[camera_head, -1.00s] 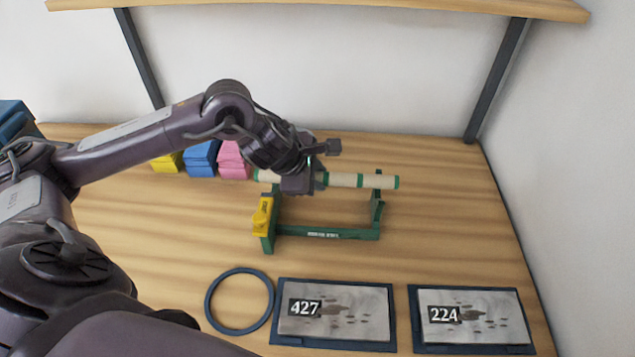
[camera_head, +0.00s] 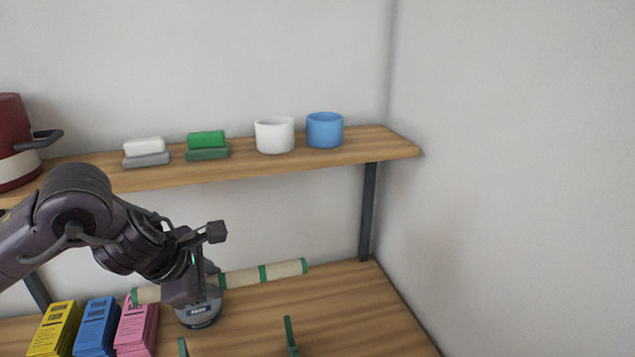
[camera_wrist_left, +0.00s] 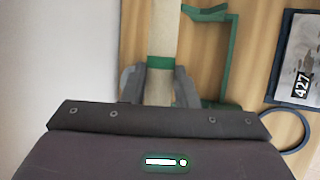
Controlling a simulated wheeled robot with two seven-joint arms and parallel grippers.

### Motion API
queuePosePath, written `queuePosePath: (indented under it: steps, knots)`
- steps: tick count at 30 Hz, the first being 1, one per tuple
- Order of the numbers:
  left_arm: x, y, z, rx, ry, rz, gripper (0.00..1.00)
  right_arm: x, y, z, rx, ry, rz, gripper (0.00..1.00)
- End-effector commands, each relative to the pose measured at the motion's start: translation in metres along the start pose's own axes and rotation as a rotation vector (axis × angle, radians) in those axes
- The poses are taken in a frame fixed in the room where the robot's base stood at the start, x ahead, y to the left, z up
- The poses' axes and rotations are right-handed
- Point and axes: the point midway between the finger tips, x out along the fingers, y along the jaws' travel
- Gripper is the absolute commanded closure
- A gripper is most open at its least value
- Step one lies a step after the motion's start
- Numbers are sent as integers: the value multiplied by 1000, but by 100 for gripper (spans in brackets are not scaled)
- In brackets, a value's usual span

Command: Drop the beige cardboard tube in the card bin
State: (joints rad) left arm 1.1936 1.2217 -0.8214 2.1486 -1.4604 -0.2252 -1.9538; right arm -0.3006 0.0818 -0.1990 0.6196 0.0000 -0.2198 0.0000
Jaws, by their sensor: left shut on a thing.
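The beige cardboard tube (camera_head: 244,277) has green bands and lies across my left gripper (camera_head: 188,290) in the head view. The gripper is shut on it, with tube sticking out on both sides. In the left wrist view the tube (camera_wrist_left: 163,35) runs up from between the two fingers of the gripper (camera_wrist_left: 160,85). The tube is held above the table, apart from the green stand (camera_head: 291,338), whose upright tops show at the bottom of the head view. No card bin can be made out. My right gripper is not in view.
Yellow (camera_head: 55,328), blue (camera_head: 96,326) and pink (camera_head: 137,327) card stacks stand at the lower left. A grey labelled container (camera_head: 200,314) is behind the gripper. The shelf (camera_head: 330,157) above holds a white cup (camera_head: 275,135), a blue cup (camera_head: 324,130) and other items.

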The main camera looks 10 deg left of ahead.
Motion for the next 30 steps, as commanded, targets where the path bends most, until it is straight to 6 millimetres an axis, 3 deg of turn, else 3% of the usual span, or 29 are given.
queuePosePath:
  steps: [23, 30]
  knots:
    - [15, -24, 4, -402, 224, 180, 97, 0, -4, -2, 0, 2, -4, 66]
    - [23, -36, 2, -615, 350, 271, 97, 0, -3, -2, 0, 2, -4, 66]
